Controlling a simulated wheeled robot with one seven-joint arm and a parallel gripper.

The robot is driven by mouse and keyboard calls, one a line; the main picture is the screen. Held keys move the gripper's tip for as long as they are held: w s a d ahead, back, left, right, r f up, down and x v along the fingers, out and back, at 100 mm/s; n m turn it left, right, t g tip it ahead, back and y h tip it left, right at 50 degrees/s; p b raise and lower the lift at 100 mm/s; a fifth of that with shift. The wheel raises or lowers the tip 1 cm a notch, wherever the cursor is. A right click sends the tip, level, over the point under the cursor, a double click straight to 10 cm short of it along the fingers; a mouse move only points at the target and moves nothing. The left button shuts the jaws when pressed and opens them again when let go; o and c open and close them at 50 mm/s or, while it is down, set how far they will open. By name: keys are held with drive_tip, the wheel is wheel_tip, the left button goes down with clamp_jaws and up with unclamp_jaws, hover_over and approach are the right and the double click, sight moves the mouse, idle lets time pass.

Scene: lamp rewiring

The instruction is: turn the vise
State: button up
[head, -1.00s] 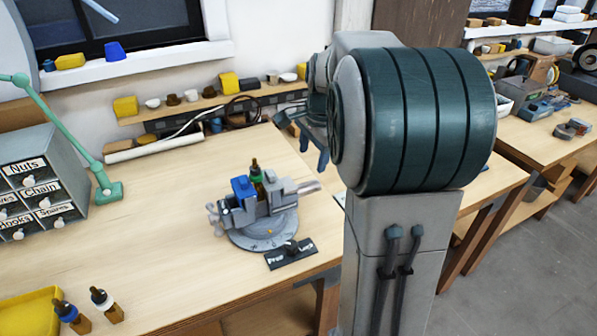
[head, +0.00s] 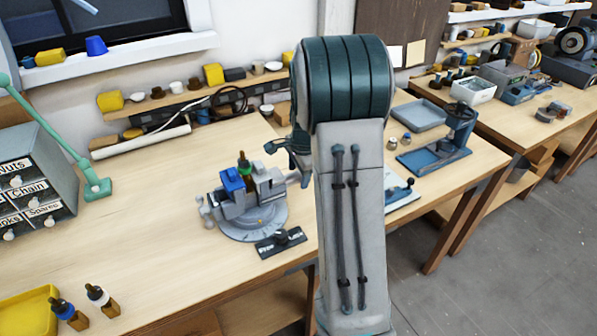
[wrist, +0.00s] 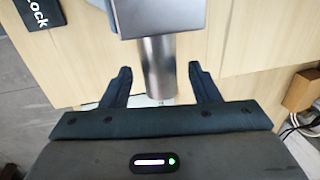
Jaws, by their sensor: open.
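The grey vise (head: 250,196) stands on its round turntable base on the workbench. A blue block and a dark bottle with a green band (head: 245,168) sit at its jaws. In the wrist view a grey metal cylinder (wrist: 158,68) extends from the vise body (wrist: 158,18) toward my gripper (wrist: 158,85). My gripper's two fingers are open, one on each side of the cylinder, with gaps visible. In the head view my gripper (head: 300,170) is at the vise's right end, partly hidden by my arm. The black Free/Lock plate (head: 280,242) lies in front of the base; its Lock end shows in the wrist view (wrist: 38,12).
Two dropper bottles (head: 82,306) stand near a yellow tray (head: 28,312) at front left. A labelled drawer cabinet (head: 36,190) and green lamp arm (head: 98,186) are at left. A blue stand (head: 440,150) is right of my arm. The bench left of the vise is clear.

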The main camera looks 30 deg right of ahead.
drive_tip(key=shift+f, duration=0.4)
drive_tip(key=shift+c, duration=0.4)
clamp_jaws()
